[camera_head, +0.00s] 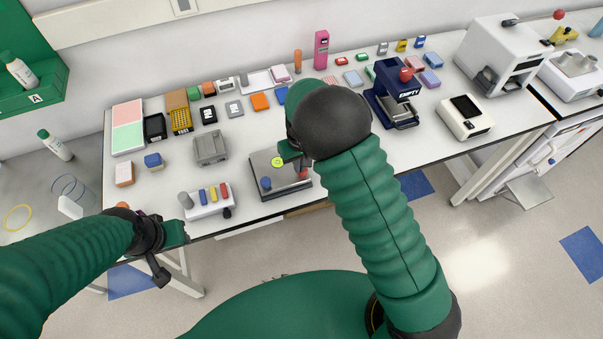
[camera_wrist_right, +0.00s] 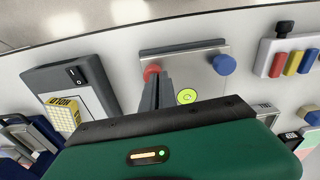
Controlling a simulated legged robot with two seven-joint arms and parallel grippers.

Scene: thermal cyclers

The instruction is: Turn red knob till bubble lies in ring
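The levelling device is a grey plate (camera_head: 262,160) on the bench in front of me. It bears a blue knob (camera_head: 266,183), a red knob (camera_head: 303,174) and a round yellow-green bubble level (camera_head: 278,162). My right gripper (camera_wrist_right: 157,80) points down at the red knob (camera_wrist_right: 151,70). Its dark fingers lie close together and partly cover the knob; I cannot tell whether they grip it. In the right wrist view the level (camera_wrist_right: 187,96) shows a small ring; the bubble's exact place is too small to tell. My left gripper (camera_head: 165,252) hangs off the bench's front edge, away from the device.
A white block with coloured pegs (camera_head: 207,202) stands left of the device, and a grey box (camera_head: 210,148) behind it. A dark blue machine (camera_head: 392,95) stands to the right. Several small boxes line the bench's back. The bench front edge is close to the device.

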